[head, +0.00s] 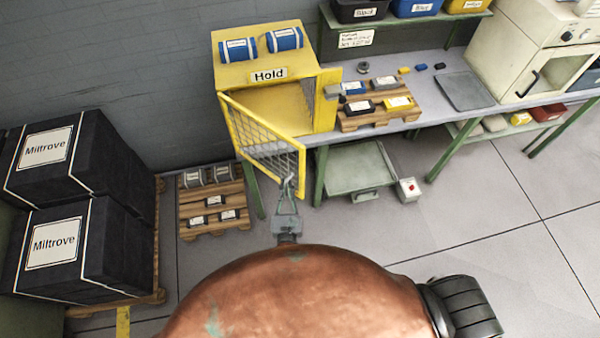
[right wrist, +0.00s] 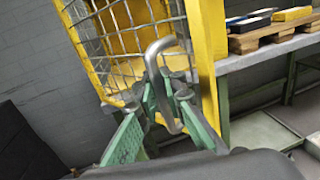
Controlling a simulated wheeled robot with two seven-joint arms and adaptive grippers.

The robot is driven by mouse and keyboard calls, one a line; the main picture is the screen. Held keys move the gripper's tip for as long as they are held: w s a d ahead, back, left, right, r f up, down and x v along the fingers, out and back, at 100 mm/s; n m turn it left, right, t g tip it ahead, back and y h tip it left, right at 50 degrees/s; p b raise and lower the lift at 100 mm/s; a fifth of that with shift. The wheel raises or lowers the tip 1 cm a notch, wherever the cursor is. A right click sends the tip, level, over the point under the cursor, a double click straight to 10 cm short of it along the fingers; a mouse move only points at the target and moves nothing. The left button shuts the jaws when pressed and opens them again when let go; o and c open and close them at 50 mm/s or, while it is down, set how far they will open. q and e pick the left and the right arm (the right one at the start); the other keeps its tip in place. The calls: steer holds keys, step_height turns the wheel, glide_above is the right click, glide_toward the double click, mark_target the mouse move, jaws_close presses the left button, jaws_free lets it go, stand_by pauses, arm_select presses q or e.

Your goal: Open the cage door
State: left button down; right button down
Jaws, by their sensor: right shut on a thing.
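The yellow cage marked "Hold" (head: 268,75) stands at the left end of the bench. Its yellow mesh door (head: 262,138) stands partly open, its free edge swung out toward me and its left edge at the cage. In the right wrist view the mesh (right wrist: 125,28) fills the upper left. My right gripper (head: 288,190) is at the door's lower free corner. In the right wrist view its green fingers (right wrist: 168,100) are shut on the bent grey metal handle (right wrist: 157,62). My left gripper is not in view.
A pallet with coloured boxes (head: 350,124) sits on the bench just right of the cage. Below are a green tray (head: 358,178) and a small white box with a red button (head: 409,189). Black Miltrove crates (head: 100,235) and a small pallet (head: 212,222) stand left. Floor at right is clear.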

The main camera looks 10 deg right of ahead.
steer(key=shift+s+a+f, duration=0.1)
steer(key=shift+s+a, duration=0.3)
steer(key=shift+a, duration=0.35)
steer(key=shift+s+a, duration=0.4)
steer(key=shift+a, duration=0.3)
steer(key=shift+s+a+f, duration=0.1)
steer(key=shift+s+a, duration=0.3)
steer(key=shift+a, duration=0.35)
steer(key=c, duration=2.2)
jaws_free()
steer(key=shift+s+r, duration=0.1)
steer(key=shift+r, duration=0.05)
steer(key=shift+o, duration=0.6)
steer(key=v, duration=0.7)
steer(key=shift+s, duration=0.2)
steer(key=shift+a, duration=0.1)
steer(key=shift+c, duration=0.4)
